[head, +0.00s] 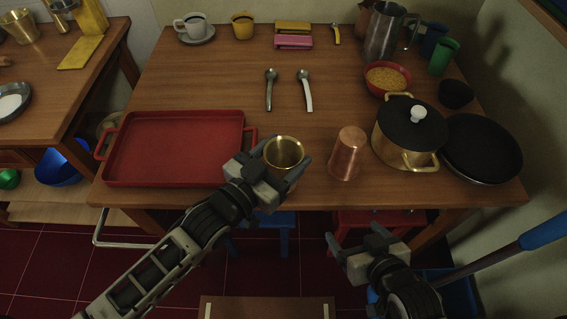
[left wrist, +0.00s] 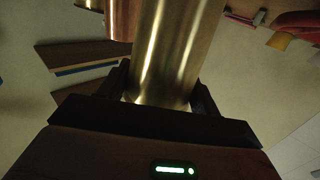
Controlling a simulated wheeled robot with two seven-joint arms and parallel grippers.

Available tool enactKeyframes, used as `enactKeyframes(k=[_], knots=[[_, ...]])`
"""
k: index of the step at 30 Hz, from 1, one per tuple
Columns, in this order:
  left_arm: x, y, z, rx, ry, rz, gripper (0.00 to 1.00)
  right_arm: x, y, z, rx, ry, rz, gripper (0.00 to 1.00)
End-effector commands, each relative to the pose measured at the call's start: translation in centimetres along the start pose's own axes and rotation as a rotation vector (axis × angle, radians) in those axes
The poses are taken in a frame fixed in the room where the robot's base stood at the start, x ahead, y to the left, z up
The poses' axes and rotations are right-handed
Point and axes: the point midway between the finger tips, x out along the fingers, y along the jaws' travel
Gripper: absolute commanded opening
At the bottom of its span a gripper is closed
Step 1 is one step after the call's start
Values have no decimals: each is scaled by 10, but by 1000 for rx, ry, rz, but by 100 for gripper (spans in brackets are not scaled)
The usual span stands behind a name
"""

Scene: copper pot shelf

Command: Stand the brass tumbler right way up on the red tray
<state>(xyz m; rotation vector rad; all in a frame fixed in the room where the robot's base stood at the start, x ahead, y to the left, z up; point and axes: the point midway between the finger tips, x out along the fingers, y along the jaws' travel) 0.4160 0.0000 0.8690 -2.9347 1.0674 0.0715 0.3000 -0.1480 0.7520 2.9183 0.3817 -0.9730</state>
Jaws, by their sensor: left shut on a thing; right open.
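The brass tumbler (head: 284,153) is upright with its open mouth facing up, just right of the red tray in the head view. My left gripper (head: 280,165) is shut on it, one finger on each side. The tumbler also fills the middle of the left wrist view (left wrist: 172,50), between the fingers. Its base is hidden in the head view, and I cannot tell whether it touches the table. The red tray (head: 175,148) lies empty at the left of the table. My right gripper (head: 356,238) is open and empty in front of the table's front edge.
A copper cup (head: 348,152) stands mouth down to the right of the tumbler. A lidded brass pot (head: 408,132), a black pan (head: 481,149) and a red bowl (head: 387,79) stand further right. Two spoons (head: 287,90) lie behind. The tray's right handle (head: 250,133) is close to my left gripper.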

Motion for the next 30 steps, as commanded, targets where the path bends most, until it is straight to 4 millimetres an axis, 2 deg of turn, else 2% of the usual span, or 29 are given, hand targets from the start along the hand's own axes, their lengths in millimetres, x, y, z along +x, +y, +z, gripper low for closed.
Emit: enactKeyframes(k=[18, 30], knots=[[37, -31, -2, 0, 2, 0, 39, 5, -1, 6, -1, 0, -6, 83], [40, -33, 4, -1, 1, 1, 39, 3, -2, 6, -6, 2, -10, 83]])
